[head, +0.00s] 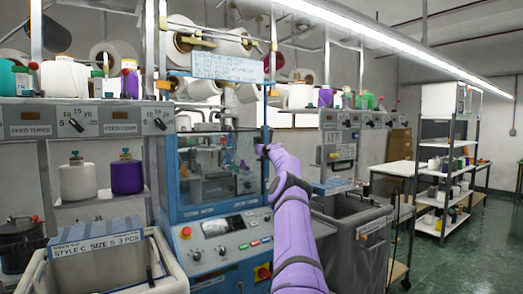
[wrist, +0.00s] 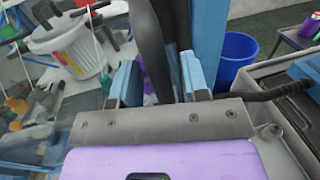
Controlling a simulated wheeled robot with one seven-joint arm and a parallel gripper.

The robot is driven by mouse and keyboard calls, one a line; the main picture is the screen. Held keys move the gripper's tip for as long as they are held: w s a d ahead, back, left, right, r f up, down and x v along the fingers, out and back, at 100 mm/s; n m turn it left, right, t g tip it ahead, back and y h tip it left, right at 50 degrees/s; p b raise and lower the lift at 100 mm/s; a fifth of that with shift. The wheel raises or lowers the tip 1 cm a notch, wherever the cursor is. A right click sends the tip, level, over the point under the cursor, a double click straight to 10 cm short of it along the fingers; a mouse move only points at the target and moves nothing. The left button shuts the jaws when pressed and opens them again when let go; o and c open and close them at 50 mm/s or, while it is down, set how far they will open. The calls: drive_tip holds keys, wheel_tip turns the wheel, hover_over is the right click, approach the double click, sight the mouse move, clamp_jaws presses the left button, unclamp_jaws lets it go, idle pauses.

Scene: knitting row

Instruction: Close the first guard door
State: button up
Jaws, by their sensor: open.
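The first knitting machine has a blue-framed, clear guard door (head: 218,165) at its front, above the control panel. I cannot tell from the head view how far the door stands open. My purple arm reaches up to the right side of this frame, and my gripper (head: 263,150) is beside the right blue upright; its fingertips are hard to make out there. In the wrist view my gripper (wrist: 160,82) is open, with light-blue pads on both fingers. A dark upright bar (wrist: 152,45) shows between the fingers; I cannot tell whether they touch it. A blue post (wrist: 207,40) stands just right of it.
The control panel (head: 222,240) with buttons lies below the door. A grey bin (head: 355,245) stands right of my arm, a white bin (head: 105,268) at left. A blue bucket (wrist: 236,55) shows in the wrist view. The green floor (head: 455,255) at right is open.

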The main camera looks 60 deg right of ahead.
drive_tip(key=shift+s, duration=0.15)
drive_tip(key=shift+s+f, duration=0.1)
drive_tip(key=shift+s, duration=0.2)
drive_tip(key=v, duration=1)
drive_tip(key=shift+a, duration=0.25)
idle(0.4)
drive_tip(key=shift+w, duration=0.1)
idle(0.4)
